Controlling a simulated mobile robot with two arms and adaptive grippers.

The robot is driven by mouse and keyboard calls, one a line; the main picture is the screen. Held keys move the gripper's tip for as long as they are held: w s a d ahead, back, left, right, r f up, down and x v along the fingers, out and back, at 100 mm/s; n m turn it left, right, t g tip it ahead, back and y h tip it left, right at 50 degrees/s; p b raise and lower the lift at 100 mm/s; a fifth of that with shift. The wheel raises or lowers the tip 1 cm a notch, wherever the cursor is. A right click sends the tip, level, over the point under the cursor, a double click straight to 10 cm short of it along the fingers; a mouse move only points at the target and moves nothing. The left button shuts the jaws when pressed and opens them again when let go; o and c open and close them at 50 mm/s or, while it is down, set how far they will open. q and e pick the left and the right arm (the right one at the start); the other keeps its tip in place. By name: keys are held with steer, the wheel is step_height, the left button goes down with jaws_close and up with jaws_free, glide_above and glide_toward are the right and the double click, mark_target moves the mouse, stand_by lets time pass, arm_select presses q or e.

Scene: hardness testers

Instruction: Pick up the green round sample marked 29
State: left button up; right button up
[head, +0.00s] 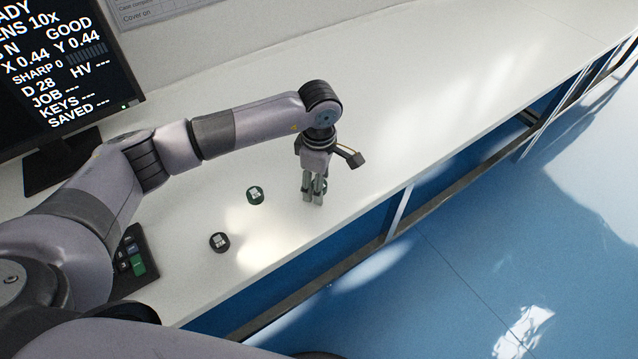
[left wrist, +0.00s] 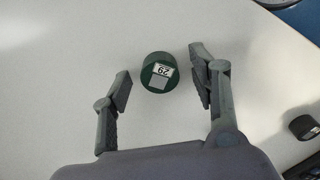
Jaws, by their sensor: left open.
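The green round sample marked 29 (left wrist: 158,76) stands on the white bench between the two fingers of my left gripper (left wrist: 161,66) in the left wrist view. Its label reads upside down there, and a gap shows on each side of it. In the head view my left gripper (head: 313,198) points down at the bench, with its fingers low near the surface. A bit of the green sample (head: 324,185) shows behind the fingers; the rest is hidden. My right gripper is not in view.
Another green round sample (head: 255,195) and a black one (head: 219,242) stand on the bench to the left. A monitor (head: 62,75) and a keypad (head: 137,262) are further left. The bench's front edge runs close by the gripper. The bench (head: 430,90) is clear toward the upper right.

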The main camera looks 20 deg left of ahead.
arm_select(q)
steer(key=shift+c, duration=0.4)
steer(key=c, duration=1.2)
